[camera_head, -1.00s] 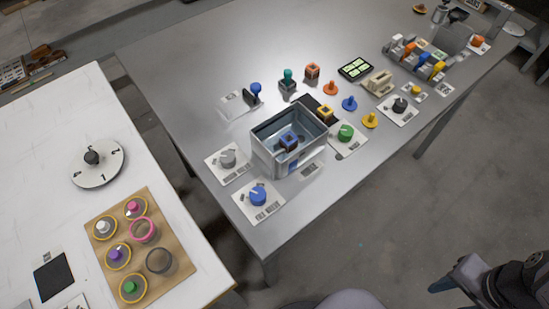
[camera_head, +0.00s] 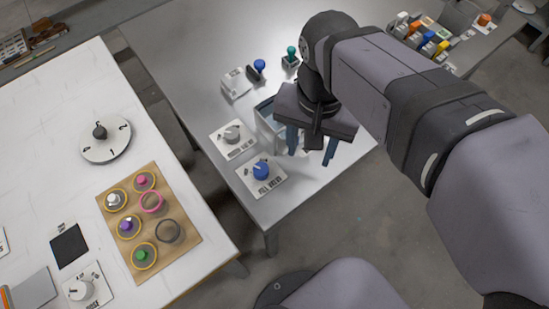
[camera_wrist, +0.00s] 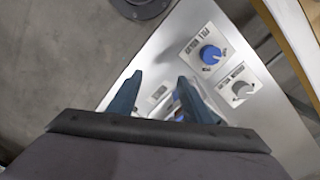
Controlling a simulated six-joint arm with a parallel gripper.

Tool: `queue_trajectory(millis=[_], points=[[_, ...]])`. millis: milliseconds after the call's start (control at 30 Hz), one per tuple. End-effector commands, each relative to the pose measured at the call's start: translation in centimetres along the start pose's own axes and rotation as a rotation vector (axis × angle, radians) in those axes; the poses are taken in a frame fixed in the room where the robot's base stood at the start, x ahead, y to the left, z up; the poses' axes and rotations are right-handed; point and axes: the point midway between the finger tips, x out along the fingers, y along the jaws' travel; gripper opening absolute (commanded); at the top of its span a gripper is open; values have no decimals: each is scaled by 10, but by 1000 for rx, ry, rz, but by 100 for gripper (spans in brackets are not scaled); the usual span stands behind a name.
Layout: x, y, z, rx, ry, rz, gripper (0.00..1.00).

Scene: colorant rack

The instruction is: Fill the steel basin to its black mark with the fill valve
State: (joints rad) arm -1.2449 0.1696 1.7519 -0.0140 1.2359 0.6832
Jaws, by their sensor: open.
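The steel basin (camera_head: 268,124) stands on the grey metal table; my gripper hides most of it, and neither its black mark nor its water level can be made out now. The fill valve is a blue knob (camera_head: 261,170) on a white labelled plate in front of the basin. In the wrist view the blue knob (camera_wrist: 210,54) lies beyond and right of the fingertips. My gripper (camera_head: 310,155) is open and empty, over the basin's right side and apart from the knob. Its two fingers (camera_wrist: 160,85) also show in the wrist view.
A grey knob (camera_head: 232,133) on its own plate sits left of the basin. Blue and teal stamps (camera_head: 291,55) stand behind it. A white table (camera_head: 60,150) at left holds a dial (camera_head: 105,143) and a wooden board (camera_head: 175,255) with colored pots. A gap separates the tables.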

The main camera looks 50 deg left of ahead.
Motion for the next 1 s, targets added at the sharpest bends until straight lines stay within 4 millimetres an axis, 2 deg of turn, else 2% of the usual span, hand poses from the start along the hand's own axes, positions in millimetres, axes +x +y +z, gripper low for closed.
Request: queue_trajectory(millis=[33,100,200,300,433,633,1000], points=[[-8,-21,9,-25,2,-3,45],[-14,-43,19,-40,3,-7,45],[-20,-65,32,-53,4,-13,45],[-23,-79,40,-61,5,-17,45],[-25,-86,45,-64,5,-19,45],[-19,-86,45,-63,3,-19,45],[25,-86,45,-63,2,-18,45]])
